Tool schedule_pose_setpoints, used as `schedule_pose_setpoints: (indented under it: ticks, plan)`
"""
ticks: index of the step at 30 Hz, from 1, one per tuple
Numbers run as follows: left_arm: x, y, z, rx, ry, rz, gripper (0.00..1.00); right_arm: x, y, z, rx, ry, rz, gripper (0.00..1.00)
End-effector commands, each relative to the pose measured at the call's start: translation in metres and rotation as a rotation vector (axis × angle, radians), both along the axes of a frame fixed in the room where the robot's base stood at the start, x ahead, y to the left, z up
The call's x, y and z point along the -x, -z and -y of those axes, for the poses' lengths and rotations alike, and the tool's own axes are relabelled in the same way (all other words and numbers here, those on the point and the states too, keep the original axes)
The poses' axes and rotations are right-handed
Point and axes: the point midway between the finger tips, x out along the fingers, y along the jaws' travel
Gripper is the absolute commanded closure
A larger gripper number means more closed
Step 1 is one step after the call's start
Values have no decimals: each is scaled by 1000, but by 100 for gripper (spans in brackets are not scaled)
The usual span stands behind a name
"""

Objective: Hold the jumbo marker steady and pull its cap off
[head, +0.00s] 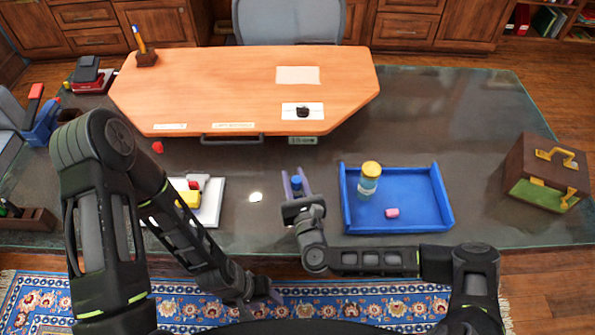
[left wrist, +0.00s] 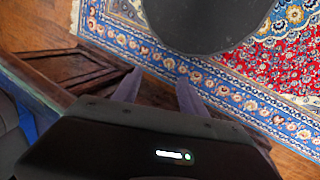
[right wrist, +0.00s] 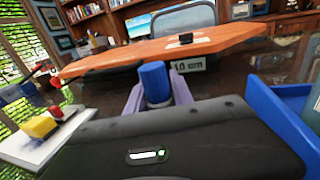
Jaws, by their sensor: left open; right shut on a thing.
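The jumbo marker (head: 297,183) shows as an upright blue cylinder between the fingers of my right gripper (head: 296,190). In the right wrist view, the marker's wide blue top (right wrist: 154,78) rises above a duller lower part. The right gripper (right wrist: 156,95) is shut on that lower part, and its body hides the marker's bottom end. I cannot tell whether the marker touches the desk. My left gripper (head: 262,298) is open and empty, low over the rug in front of the desk and apart from the marker. Its spread fingers show in the left wrist view (left wrist: 158,88).
A blue tray (head: 432,212) right of the marker holds a yellow-capped bottle (head: 368,182) and a pink block (head: 392,213). A white board (head: 213,213) with yellow and red items lies left. The raised wooden top (head: 220,85) stands behind. A brown case (head: 530,165) sits far right.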

Motion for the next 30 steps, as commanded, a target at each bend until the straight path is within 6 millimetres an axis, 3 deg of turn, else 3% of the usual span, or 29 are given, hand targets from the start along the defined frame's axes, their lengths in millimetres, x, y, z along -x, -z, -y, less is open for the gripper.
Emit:
schedule_pose_setpoints:
  ticks: [5, 11, 14, 19, 24, 30]
  plan:
    - [-13, -10, 5, 7, 126, 18, 50, 0, 0, 0, 0, 0, 0, 100]
    - [-43, -42, 6, -25, 496, 50, 50, 0, 0, 0, 0, 0, 0, 100]
    - [-68, -70, -1, -97, 755, 67, 50, 0, 0, 0, 0, 0, 0, 100]
    - [-140, -136, -6, -293, 1232, 100, 50, 0, 0, 0, 0, 0, 0, 100]
    - [-208, -202, 38, -409, 1643, 137, 50, 0, 0, 0, 0, 0, 0, 100]
    - [-243, -268, 92, -462, 1976, 153, 50, 0, 0, 0, 0, 0, 0, 100]
